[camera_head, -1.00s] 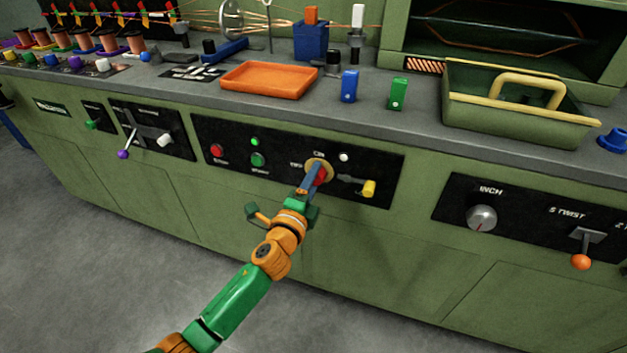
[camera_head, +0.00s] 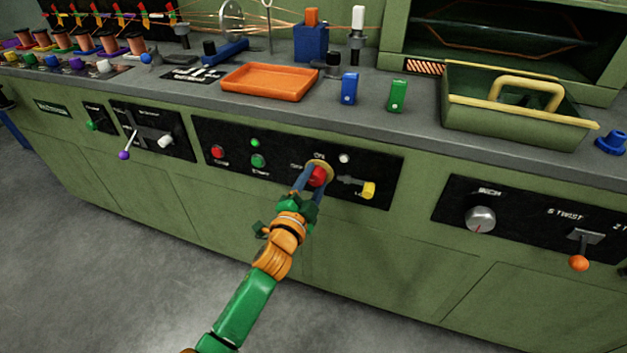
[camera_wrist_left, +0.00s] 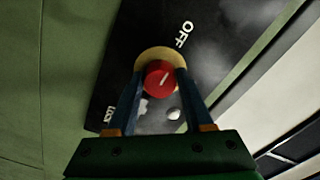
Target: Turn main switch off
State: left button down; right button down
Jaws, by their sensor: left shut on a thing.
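The main switch is a round red knob (camera_head: 318,176) on a yellow disc on the black middle panel (camera_head: 225,136). In the left wrist view the red knob (camera_wrist_left: 159,78) bears a short white mark, slanted roughly in line with the "OFF" lettering (camera_wrist_left: 184,34); I cannot tell which end points. My left gripper (camera_head: 309,180) is shut on the knob, with one blue finger on each side, as the left wrist view also shows (camera_wrist_left: 158,85). The fingers hide part of the panel lettering. My right gripper is not in view.
On the same panel, a yellow-handled lever (camera_head: 368,190) sits close right of the knob; green (camera_head: 258,160) and red (camera_head: 217,152) buttons are left. Above, the worktop holds an orange tray (camera_head: 268,97), a blue block (camera_head: 349,88), a green block (camera_head: 397,96) and a green tote (camera_head: 520,133).

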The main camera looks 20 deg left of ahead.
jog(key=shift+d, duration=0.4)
pick_arm(q)
jog(key=shift+c, duration=1.4)
grip_release()
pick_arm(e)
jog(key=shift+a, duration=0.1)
pick_arm(q)
jog(key=shift+s, duration=0.3)
jog(key=s+p, duration=0.1)
jog(key=s, duration=0.5)
jog(key=shift+s, duration=0.25)
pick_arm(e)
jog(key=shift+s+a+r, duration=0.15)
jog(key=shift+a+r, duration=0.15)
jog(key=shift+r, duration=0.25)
pick_arm(q)
jog(key=shift+a, duration=0.15)
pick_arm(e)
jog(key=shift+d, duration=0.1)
